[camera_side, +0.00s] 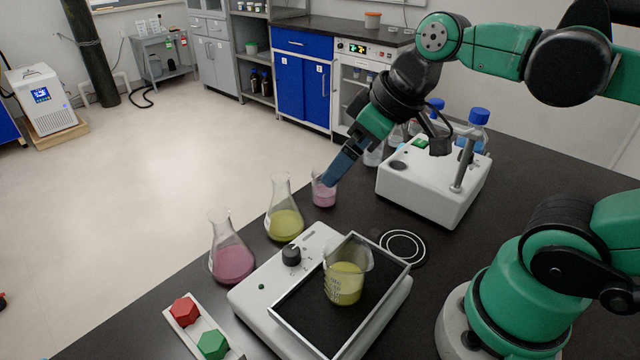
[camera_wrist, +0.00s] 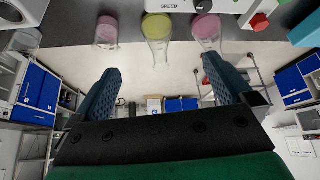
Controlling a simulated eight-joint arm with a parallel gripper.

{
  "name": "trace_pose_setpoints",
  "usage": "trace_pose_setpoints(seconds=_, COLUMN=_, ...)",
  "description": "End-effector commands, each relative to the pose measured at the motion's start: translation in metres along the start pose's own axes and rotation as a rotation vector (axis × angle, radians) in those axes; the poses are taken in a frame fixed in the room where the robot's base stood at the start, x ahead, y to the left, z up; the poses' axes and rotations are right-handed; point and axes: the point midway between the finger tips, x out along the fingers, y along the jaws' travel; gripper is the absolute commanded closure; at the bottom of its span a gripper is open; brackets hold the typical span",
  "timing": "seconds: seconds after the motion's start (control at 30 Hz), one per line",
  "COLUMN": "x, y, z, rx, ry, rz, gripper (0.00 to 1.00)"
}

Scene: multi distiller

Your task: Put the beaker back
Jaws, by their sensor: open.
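A beaker with pink liquid (camera_side: 324,194) stands on the black bench beside the flasks; in the wrist view it shows at the top left (camera_wrist: 105,33). A second beaker with yellow liquid (camera_side: 345,285) stands upright on the dark tray (camera_side: 290,322) of a white device with a knob. A white double-ring mark (camera_side: 402,248) on the bench is bare. My gripper (camera_side: 332,180) overlaps the pink beaker's rim in the side view. In the wrist view my gripper (camera_wrist: 163,68) is open with nothing between its fingers, and the pink beaker lies beyond the left fingertip.
A flask with yellow liquid (camera_side: 285,222) and a flask with pink liquid (camera_side: 232,262) stand left of the white device. Red (camera_side: 184,311) and green (camera_side: 213,344) buttons sit at the front. A white machine with a metal post (camera_side: 430,190) and blue-capped bottles (camera_side: 478,124) stand behind.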

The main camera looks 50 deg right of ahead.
Motion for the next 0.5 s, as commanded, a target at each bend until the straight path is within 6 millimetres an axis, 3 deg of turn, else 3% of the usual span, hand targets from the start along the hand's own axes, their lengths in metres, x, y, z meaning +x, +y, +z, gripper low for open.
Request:
trace_pose_setpoints(seconds=0.23, x=-0.008, y=-0.035, z=0.030, rx=-0.422, ry=-0.040, rz=-0.347, gripper=0.00)
trace_pose_setpoints(seconds=0.5, x=-0.035, y=-0.074, z=0.042, rx=-0.932, ry=0.260, rz=-0.708, gripper=0.00)
